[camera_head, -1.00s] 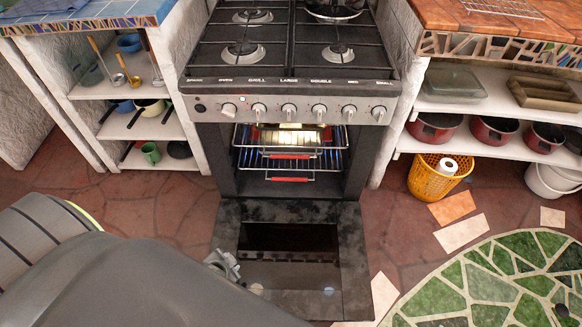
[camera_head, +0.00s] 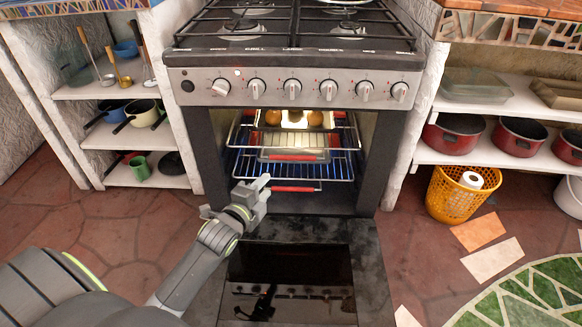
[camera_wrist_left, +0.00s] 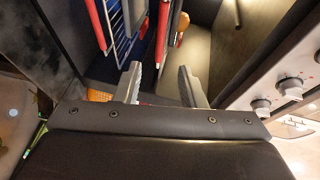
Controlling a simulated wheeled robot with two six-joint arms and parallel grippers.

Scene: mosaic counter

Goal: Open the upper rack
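The oven (camera_head: 292,78) stands open, its door (camera_head: 362,262) folded down flat. The upper rack (camera_head: 346,140) is inside, with a red handle (camera_head: 296,157) on its front edge. It bears a light tray (camera_head: 300,140) with round orange-brown items. The upper handle also shows in the left wrist view (camera_wrist_left: 164,18), ahead and between the finger lines. The lower rack (camera_head: 340,168) has its own red handle (camera_head: 295,189). My left gripper (camera_head: 262,188) is before the oven's left half, by the lower rack's front. In the left wrist view its fingers (camera_wrist_left: 160,85) are apart with nothing held. My right gripper is out of view.
The stove top (camera_head: 290,30) and knobs (camera_head: 293,90) are above the opening. Open shelves with pots (camera_head: 452,135) flank the oven. A yellow basket (camera_head: 455,198) stands on the floor at right. The space right of my left arm, above the door, is clear.

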